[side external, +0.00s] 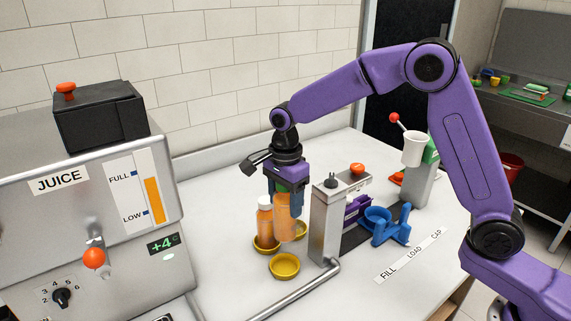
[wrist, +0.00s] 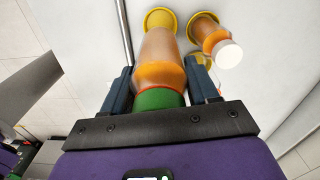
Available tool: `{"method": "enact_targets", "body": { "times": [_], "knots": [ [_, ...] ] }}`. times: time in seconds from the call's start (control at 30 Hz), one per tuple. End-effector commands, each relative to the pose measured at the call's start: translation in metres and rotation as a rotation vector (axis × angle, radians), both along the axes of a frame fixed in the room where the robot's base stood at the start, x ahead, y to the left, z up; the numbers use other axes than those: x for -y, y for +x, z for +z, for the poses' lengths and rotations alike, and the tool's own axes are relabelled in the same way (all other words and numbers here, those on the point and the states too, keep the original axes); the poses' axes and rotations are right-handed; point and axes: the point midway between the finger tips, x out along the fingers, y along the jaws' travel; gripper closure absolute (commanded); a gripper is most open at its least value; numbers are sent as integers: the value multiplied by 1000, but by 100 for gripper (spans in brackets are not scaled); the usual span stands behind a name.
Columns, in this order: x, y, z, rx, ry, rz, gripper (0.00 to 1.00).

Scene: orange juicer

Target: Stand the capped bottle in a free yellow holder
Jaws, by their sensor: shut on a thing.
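My gripper (side external: 284,205) is shut on an orange bottle (side external: 285,222) with a green cap (wrist: 158,100), held upright. In the wrist view the bottle (wrist: 160,50) lies between the two dark blue fingers (wrist: 158,68). An empty yellow holder (side external: 285,266) sits on the counter in front of it. Another yellow holder (side external: 300,229) shows partly behind the held bottle. A second orange bottle (side external: 265,222) with a white cap (wrist: 229,54) stands in a yellow holder (side external: 259,246) just left of the held one. Whether the held bottle's base touches anything is unclear.
A grey post machine (side external: 325,225) with a red button stands close to the right of my gripper. A metal rail (side external: 300,295) runs along the front. The juice machine (side external: 70,210) fills the left. A blue fixture (side external: 391,225) and white cup (side external: 415,149) are farther right.

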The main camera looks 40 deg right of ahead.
Motion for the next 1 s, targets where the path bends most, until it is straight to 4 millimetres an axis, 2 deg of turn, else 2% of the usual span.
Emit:
{"method": "enact_targets", "body": {
  "times": [0.03,0.1,0.2,0.7,1.0],
  "knots": [
    [1,-1,-11,-4,-2,0,70],
    [0,0,-22,-3,-1,0,70],
    [0,0,-30,0,0,0,70],
    [0,0,-64,-1,0,-1,70],
    [0,0,-76,1,0,-1,70]
  ]
}}
